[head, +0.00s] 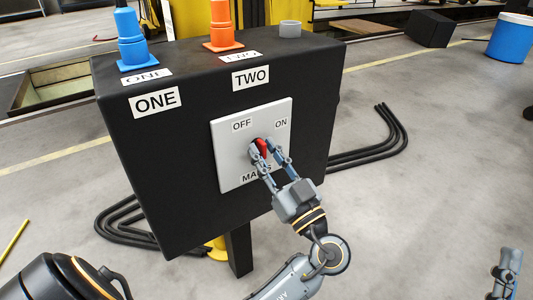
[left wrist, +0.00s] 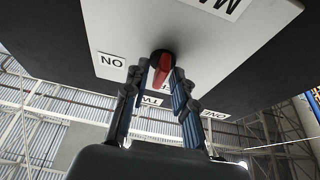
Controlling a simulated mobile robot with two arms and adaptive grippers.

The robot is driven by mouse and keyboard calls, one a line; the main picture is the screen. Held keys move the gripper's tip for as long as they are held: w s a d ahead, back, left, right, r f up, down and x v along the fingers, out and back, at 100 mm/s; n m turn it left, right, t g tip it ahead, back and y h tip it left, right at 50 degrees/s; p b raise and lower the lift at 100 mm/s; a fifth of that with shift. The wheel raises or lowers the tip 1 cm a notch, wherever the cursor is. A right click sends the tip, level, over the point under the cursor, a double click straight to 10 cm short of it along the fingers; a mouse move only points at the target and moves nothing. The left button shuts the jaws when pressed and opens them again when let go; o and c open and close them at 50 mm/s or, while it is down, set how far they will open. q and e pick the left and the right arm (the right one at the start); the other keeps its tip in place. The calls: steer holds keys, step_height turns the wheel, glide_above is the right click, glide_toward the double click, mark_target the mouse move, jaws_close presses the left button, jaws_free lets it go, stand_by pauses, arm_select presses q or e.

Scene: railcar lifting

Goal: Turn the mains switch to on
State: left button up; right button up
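The mains switch is a red handle (head: 262,146) on a white plate (head: 228,164) with the labels OFF, ON and MAINS. The plate is on the front of a black box. My left gripper (head: 264,148) is at the switch, one finger on each side of the handle, with the fingers apart. In the left wrist view the red handle (left wrist: 162,70) stands between the fingertips, very near the right one; firm contact cannot be told. The fingers partly hide the switch, and its exact angle is unclear. Part of my right gripper (head: 508,272) shows at the lower right edge, away from the box.
The black box (head: 150,200) stands on a post. Black cables (head: 370,150) lie on the floor behind.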

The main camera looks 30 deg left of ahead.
arm_select(q)
jaws_close()
